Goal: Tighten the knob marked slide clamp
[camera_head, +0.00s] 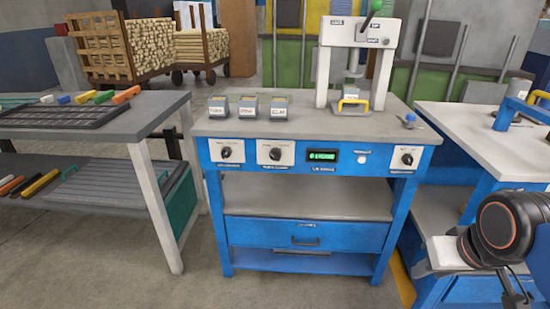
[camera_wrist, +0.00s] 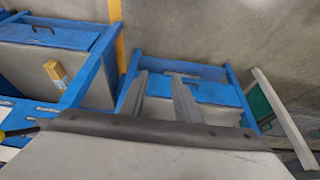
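The blue workbench (camera_head: 300,209) carries three dark knobs on white plates along its front rail: a left knob (camera_head: 226,152), a middle knob (camera_head: 276,154) and a right knob (camera_head: 407,158). The plates' labels are too small to read, so I cannot tell which is marked slide clamp. A green-lit display (camera_head: 323,156) and a pale round button (camera_head: 362,159) sit between the middle and right knobs. My gripper (camera_wrist: 160,76) shows only in the wrist view, its two grey fingers apart with nothing between them. The knobs are not clear in that view.
A white press frame (camera_head: 322,62) and several small labelled boxes (camera_head: 248,107) stand on the bench top. A grey table (camera_head: 150,110) stands left, another blue bench (camera_head: 480,130) right. Floor in front (camera_head: 110,280) is clear. The wrist view shows blue drawers (camera_wrist: 60,35) and a wooden block (camera_wrist: 57,74).

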